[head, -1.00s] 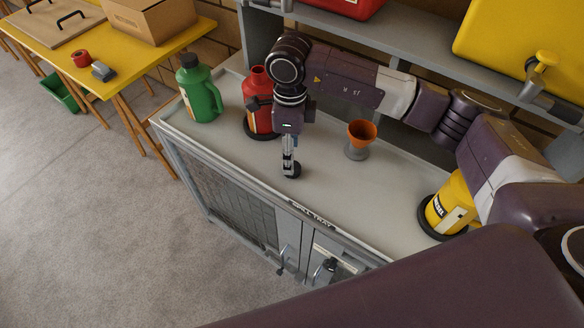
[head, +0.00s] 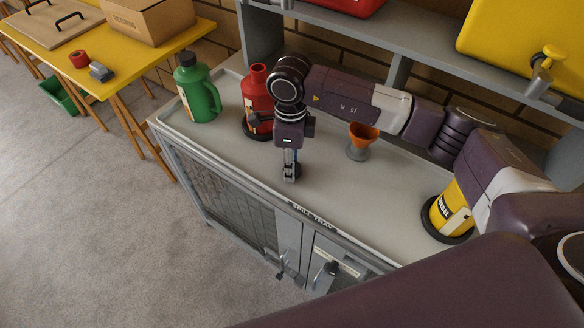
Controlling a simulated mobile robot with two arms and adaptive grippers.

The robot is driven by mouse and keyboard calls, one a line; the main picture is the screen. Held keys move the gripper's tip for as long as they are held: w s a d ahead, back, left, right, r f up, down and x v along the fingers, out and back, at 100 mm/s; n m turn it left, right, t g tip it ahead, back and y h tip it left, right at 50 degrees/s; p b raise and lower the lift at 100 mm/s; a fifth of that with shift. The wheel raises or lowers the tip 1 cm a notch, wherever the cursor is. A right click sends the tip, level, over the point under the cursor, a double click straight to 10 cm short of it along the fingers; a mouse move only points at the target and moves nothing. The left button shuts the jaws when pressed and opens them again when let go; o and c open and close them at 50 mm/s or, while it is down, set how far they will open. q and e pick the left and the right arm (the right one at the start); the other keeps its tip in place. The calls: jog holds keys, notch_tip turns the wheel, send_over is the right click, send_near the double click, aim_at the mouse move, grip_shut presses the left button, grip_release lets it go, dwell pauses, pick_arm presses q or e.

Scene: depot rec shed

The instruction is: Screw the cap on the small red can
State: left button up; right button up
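The small red can (head: 258,82) stands upright on a black round base on the grey spill tray top (head: 225,150). Its neck shows no cap, and my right arm hides part of its right side. My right gripper (head: 290,174) points down over the tray, in front and to the right of the can. The fingers look close together with dark tips low near the tray surface. I cannot tell whether they hold the cap, and I see no loose cap clearly. My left gripper is not in view.
A green jug (head: 198,90) with a black cap stands left of the red can. An orange funnel (head: 362,138) in a grey holder and a yellow can (head: 447,208) stand to the right. A shelf (head: 420,65) runs behind. The tray's front middle is clear.

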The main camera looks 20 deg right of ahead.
dwell(0.3)
jog(key=shift+r, duration=0.25)
notch_tip(320, 180, up, 20)
jog(key=p, duration=1)
jog(key=shift+f, duration=0.25)
